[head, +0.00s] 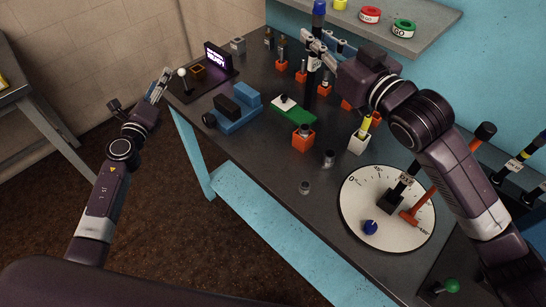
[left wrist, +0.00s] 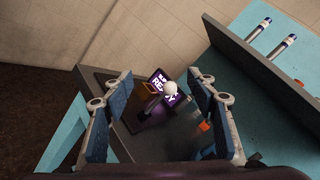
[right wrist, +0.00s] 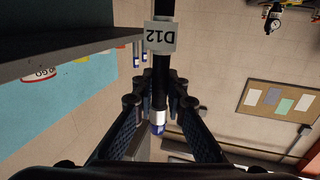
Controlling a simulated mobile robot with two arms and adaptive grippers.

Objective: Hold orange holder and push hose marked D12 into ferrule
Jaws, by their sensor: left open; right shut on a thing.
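My right gripper (head: 318,46) is shut on the black hose marked D12 (head: 312,77). The hose is upright, with a blue upper end and a white tag; the tag reads D12 in the right wrist view (right wrist: 161,38). Its lower end is among the orange holders, and I cannot tell whether it touches a ferrule. One orange holder (head: 303,140) with a dark fitting on top stands at the bench middle. Other orange holders (head: 281,65) stand further back. My left gripper (head: 161,86) is open and empty at the bench's left end, by a white-ball lever (head: 182,73), away from these holders.
A lit screen (head: 217,57) stands behind the lever. A round dial plate (head: 360,195) lies front right. A shelf (head: 420,30) overhangs the back.

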